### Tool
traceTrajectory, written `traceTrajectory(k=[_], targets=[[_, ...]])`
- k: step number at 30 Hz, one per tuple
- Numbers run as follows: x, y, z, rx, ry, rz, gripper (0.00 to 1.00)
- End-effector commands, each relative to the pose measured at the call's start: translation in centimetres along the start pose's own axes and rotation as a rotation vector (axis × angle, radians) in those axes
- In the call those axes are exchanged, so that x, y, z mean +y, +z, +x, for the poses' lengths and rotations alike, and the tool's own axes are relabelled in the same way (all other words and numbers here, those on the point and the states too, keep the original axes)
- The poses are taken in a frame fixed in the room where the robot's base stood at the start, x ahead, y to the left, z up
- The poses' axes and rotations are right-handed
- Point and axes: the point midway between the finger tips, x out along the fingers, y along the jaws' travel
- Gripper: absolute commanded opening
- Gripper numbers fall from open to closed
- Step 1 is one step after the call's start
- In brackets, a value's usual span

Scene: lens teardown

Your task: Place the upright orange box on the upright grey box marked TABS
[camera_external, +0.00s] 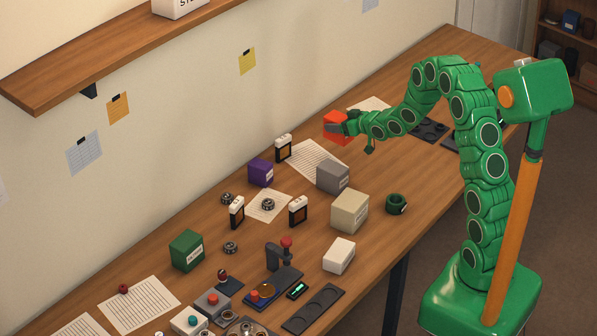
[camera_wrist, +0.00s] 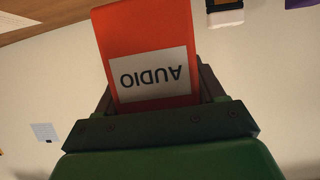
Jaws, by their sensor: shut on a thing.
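The orange box (camera_external: 334,122) is in my gripper (camera_external: 341,129), held in the air above the far part of the table. In the wrist view the orange box (camera_wrist: 143,32) fills the space between the jaws, with a white label reading AUDIO upside down. The jaws (camera_wrist: 155,100) are shut on its sides. A grey box (camera_external: 332,176) stands upright on the table, below the orange box in the external view and apart from it. Its small label is too small to read, so I cannot confirm TABS. The grey box does not show clearly in the wrist view.
A beige box (camera_external: 349,212) stands close to the grey box, and a purple box (camera_external: 260,172) is to its left. A green ring (camera_external: 396,204) is to the right. A wall shelf (camera_external: 110,55) hangs at upper left.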

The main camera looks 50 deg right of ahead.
Motion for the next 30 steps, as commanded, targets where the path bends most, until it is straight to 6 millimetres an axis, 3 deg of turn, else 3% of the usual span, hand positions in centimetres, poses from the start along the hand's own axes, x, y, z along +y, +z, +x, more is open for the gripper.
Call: traceTrajectory(k=[8,17,23,30], targets=[[-0.5,-3.3,-1.6,0.005,-0.034,-0.017,0.31],[-3.3,-7.2,-5.3,0.003,-0.181,-0.081,0.31],[-6.3,-9.0,-9.2,0.001,-0.319,-0.141,0.31],[-10.3,-8.6,-15.0,-0.005,-0.5,-0.21,0.31]])
